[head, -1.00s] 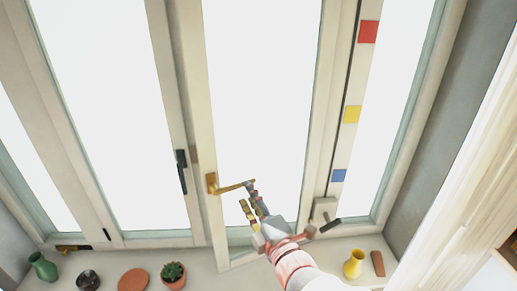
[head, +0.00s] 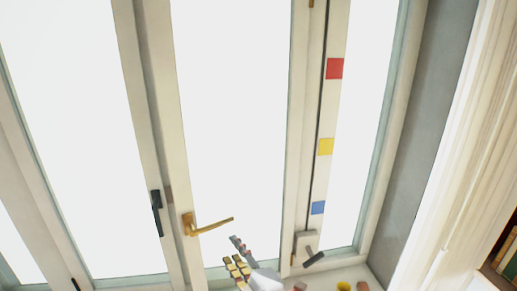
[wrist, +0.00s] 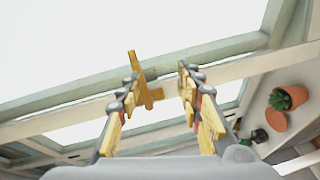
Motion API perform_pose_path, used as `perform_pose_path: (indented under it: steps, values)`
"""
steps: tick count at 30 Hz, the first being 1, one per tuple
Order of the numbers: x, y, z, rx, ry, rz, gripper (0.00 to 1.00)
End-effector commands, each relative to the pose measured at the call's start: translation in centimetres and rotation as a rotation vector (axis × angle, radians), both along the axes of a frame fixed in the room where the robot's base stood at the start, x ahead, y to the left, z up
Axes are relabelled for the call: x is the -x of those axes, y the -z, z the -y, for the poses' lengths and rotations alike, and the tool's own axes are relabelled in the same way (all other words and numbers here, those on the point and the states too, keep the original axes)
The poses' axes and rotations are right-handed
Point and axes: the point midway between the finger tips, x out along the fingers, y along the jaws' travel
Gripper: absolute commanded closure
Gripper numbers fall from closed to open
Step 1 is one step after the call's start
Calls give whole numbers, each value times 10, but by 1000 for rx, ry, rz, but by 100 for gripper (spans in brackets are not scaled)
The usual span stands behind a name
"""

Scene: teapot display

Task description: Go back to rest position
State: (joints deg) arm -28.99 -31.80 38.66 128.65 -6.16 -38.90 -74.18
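My gripper (head: 236,252) is low in the head view, below the brass window handle (head: 207,225). Its two fingers stand apart, with nothing between the tips in the head view. In the wrist view, my gripper (wrist: 160,72) shows both fingers spread, and the brass handle (wrist: 143,82) appears beyond them, near the left finger. A gap shows between the handle and my fingers in the head view. The handle points right and slightly up on the frame of the middle window sash.
A black handle (head: 156,212) is on the sash to the left. A lever on a pale block (head: 312,257) is at lower right, below red, yellow and blue squares. A potted plant (wrist: 287,98) stands on the sill. A curtain (head: 450,150) hangs at right.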

Motion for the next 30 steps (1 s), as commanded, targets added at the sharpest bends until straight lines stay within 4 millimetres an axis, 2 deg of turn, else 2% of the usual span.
perform_pose_path:
  steps: [1, 3, 6, 9, 13, 18, 24, 27, 30]
  values:
    - [3, 24, 4, -25, 21, -113, 64]
    - [10, 54, 13, -65, 67, -285, 64]
    - [27, 85, 29, -133, 161, -514, 64]
    - [46, 107, 55, -210, 296, -722, 64]
    - [76, 125, 97, -322, 514, -951, 64]
    - [122, 131, 154, -487, 820, -1164, 64]
    - [174, 122, 207, -670, 1109, -1286, 64]
    - [193, 113, 229, -750, 1200, -1293, 64]
    - [197, 101, 244, -817, 1224, -1257, 64]
